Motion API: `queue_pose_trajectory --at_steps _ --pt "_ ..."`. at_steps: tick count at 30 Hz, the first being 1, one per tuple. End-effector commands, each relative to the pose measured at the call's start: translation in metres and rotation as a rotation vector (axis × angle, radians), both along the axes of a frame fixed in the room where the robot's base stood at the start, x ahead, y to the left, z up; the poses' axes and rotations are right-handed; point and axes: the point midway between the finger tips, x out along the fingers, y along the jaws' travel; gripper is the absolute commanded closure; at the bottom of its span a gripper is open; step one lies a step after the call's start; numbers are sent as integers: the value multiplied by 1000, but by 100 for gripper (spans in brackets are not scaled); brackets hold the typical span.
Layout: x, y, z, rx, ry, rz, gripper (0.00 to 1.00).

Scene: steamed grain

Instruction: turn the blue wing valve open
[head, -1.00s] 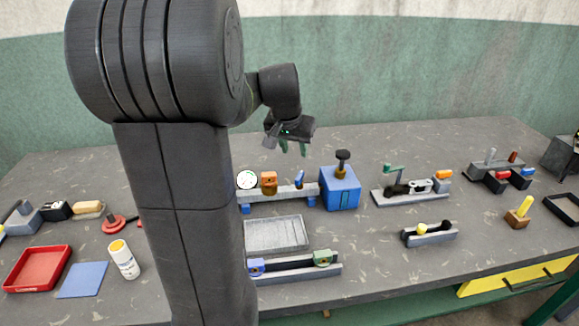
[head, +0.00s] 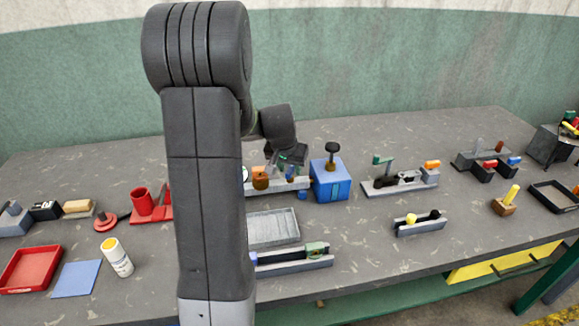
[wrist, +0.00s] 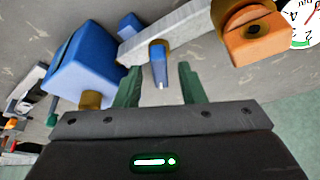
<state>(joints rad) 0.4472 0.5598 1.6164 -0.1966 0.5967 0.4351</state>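The blue wing valve (wrist: 158,66) sits on a brass stem on the grey pipe rail (wrist: 180,32) in the wrist view. My gripper (wrist: 158,76) has two green fingers, spread open, one on each side of the wing. A gap shows between the wing and each finger, and nothing is held. In the head view my gripper (head: 284,168) is low over the pipe rail (head: 290,187), between the orange knob (head: 261,178) and the blue box (head: 330,183). It mostly hides the wing there.
The blue box (wrist: 88,62) stands close on one side in the wrist view. The orange knob (wrist: 250,36) and a round gauge (wrist: 303,20) are on the other. A grey tray (head: 272,229) and a rail with green block (head: 316,250) lie in front.

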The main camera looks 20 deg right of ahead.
Motion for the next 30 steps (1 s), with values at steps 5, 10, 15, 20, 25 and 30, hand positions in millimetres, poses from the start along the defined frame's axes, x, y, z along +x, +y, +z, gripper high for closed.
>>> queue_pose_trajectory --at_steps 5,10,15,20,25,30 --pt "0 0 0 0 0 0 72" --pt "0 0 0 0 0 0 100" --pt "0 0 0 0 0 -3 100" --pt "0 0 -1 -1 -1 -31 100" --pt "2 1 -4 -3 -1 -110 100" --pt "2 1 -5 -3 -2 -242 100"
